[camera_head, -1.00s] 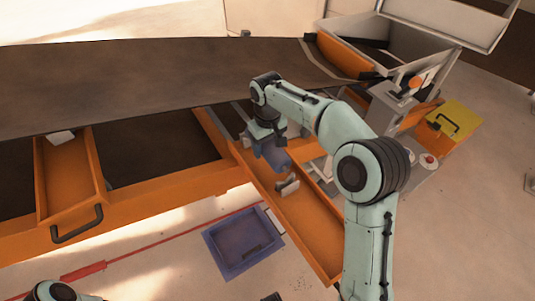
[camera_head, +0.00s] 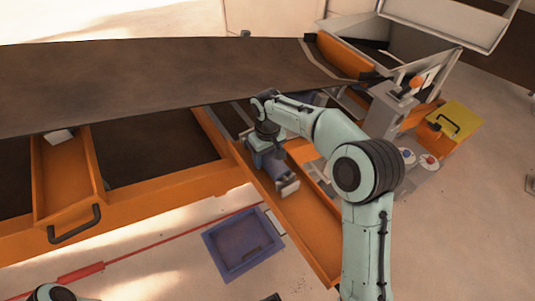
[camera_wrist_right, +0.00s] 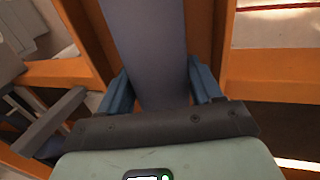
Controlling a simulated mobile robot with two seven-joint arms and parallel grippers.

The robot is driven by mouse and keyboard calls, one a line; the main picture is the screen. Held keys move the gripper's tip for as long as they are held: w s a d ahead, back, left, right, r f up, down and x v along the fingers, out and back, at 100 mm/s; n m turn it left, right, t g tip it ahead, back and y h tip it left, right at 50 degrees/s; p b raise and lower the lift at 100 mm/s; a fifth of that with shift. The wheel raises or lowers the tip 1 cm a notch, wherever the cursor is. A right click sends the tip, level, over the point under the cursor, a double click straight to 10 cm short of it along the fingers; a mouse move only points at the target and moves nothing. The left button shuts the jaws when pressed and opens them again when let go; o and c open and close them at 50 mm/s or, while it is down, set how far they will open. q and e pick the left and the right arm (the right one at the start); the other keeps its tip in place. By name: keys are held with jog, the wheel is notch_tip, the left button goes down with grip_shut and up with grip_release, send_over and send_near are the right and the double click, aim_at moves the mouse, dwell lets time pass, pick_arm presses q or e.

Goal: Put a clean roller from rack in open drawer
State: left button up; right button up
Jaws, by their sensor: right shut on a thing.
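My right gripper (camera_head: 266,152) is over the open orange drawer (camera_head: 318,238) in the middle of the head view. In the right wrist view, its two blue fingers (camera_wrist_right: 160,88) are shut on a grey-blue roller (camera_wrist_right: 145,40), one on each side. The roller points away from the gripper, between the orange drawer walls. In the head view the roller (camera_head: 282,170) shows partly, low over or in the drawer; I cannot tell if it touches the floor of it. A pale grey object (camera_head: 288,188) is at its near end. My left gripper is out of view.
A second open orange drawer (camera_head: 66,180) with a black handle is at left. A blue bin (camera_head: 240,243) stands on the floor by the drawer. The dark tabletop (camera_head: 150,85) is clear. A yellow box (camera_head: 455,118) and an open white-lidded unit (camera_head: 410,42) are at right.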

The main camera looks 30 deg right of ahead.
jog(key=o, duration=1.5)
jog(key=shift+o, duration=0.2)
jog(key=shift+r, duration=0.1)
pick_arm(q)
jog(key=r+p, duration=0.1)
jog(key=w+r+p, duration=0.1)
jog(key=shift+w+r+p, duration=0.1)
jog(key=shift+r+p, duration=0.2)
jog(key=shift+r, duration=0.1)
pick_arm(e)
notch_tip(320, 180, up, 13)
